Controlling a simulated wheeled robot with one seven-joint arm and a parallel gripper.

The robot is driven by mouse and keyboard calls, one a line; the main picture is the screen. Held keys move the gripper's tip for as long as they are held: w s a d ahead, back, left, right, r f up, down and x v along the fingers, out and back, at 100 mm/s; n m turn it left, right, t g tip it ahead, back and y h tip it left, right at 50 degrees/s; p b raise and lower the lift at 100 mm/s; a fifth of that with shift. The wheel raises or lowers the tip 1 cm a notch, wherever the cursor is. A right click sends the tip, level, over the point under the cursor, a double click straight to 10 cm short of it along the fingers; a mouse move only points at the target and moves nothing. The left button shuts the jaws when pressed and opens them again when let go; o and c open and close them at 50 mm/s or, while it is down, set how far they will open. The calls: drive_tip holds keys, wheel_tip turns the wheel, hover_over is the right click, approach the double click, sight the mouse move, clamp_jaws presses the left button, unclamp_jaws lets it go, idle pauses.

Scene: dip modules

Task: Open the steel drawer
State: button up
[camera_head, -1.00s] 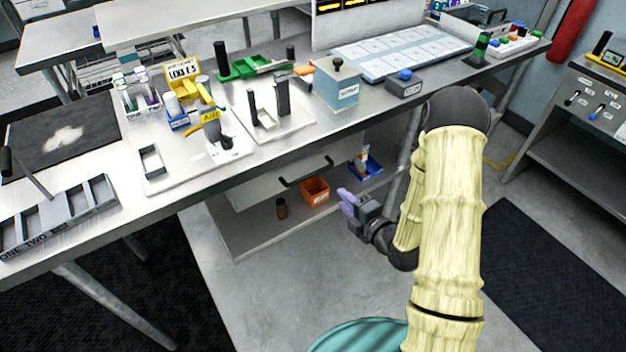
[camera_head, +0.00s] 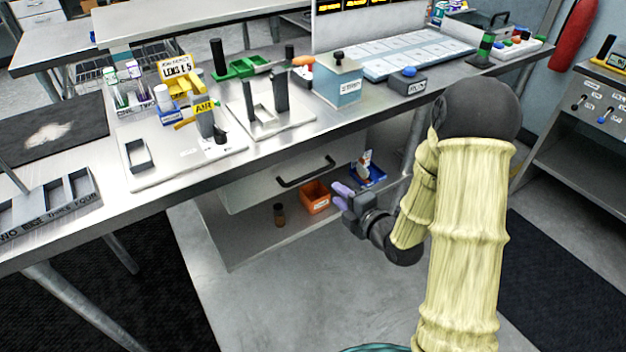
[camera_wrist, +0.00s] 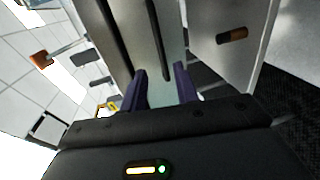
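The steel drawer (camera_head: 250,190) is under the workbench in the head view, its pale front looking shut. Its dark bar handle (camera_head: 305,173) runs across the front and is uncovered. My gripper (camera_head: 343,195) is right of and a little below the handle, apart from it, in front of the lower shelf. In the wrist view my gripper (camera_wrist: 160,85) shows two purple fingers spread apart with nothing between them. A steel panel with a long dark bar (camera_wrist: 158,35) lies beyond the fingertips; the bar looks like the handle, seen turned upright.
An orange bin (camera_head: 316,198), a brown bottle (camera_head: 279,214) and a blue tray (camera_head: 370,176) stand on the lower shelf (camera_head: 240,245) beneath the drawer. The workbench top (camera_head: 290,145) overhangs the drawer and holds several fixtures. The floor (camera_head: 270,300) in front is clear.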

sight(314, 175)
drive_tip(key=x, duration=1.3)
clamp_jaws()
